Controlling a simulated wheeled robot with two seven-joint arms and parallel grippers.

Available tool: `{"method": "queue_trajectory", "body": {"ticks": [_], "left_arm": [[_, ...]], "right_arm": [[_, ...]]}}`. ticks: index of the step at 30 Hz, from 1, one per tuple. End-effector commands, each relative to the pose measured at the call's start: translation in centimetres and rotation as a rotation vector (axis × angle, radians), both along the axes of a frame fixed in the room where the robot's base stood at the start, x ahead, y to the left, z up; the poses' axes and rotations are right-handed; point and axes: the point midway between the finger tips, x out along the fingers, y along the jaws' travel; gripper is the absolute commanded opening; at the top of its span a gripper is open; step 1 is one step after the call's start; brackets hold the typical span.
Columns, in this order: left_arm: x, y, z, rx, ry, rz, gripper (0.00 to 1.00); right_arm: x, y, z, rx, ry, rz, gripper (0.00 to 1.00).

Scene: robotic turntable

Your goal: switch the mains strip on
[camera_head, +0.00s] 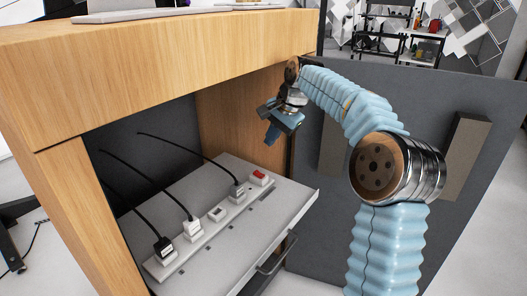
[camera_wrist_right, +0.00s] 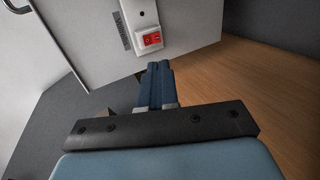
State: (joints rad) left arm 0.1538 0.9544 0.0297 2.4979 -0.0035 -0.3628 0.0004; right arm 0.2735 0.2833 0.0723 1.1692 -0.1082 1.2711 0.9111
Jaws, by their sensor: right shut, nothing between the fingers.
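The mains strip (camera_head: 205,230) lies along the grey pull-out shelf inside the wooden cabinet, with several plugs and black cables in it. Its red switch (camera_head: 259,178) is at the strip's far right end. In the right wrist view the red switch (camera_wrist_right: 152,39) sits just beyond the fingertips. My right gripper (camera_head: 269,140) is shut and empty, pointing down above and slightly right of the switch, apart from it. Its closed blue fingers also show in the right wrist view (camera_wrist_right: 158,70). My left gripper is not in view.
The grey shelf (camera_head: 285,199) has a handle (camera_head: 277,255) at its front. The wooden cabinet top (camera_head: 150,55) overhangs the shelf closely. A dark grey panel (camera_head: 459,215) stands at the right behind my arm.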

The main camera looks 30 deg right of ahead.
Motion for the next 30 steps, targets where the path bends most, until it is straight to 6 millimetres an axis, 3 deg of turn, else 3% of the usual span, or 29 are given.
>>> {"method": "queue_trajectory", "body": {"ticks": [12, 18, 30], "left_arm": [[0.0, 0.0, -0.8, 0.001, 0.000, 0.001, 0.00], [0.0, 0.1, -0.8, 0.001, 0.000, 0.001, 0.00], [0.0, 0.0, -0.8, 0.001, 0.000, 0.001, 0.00]], "right_arm": [[3.1, 1.3, -7.8, 0.001, 0.004, 0.002, 0.00], [4.3, 1.8, -10.6, 0.000, 0.002, 0.000, 0.00], [4.9, 2.1, -11.9, 0.000, 0.000, 0.001, 0.00]]}}
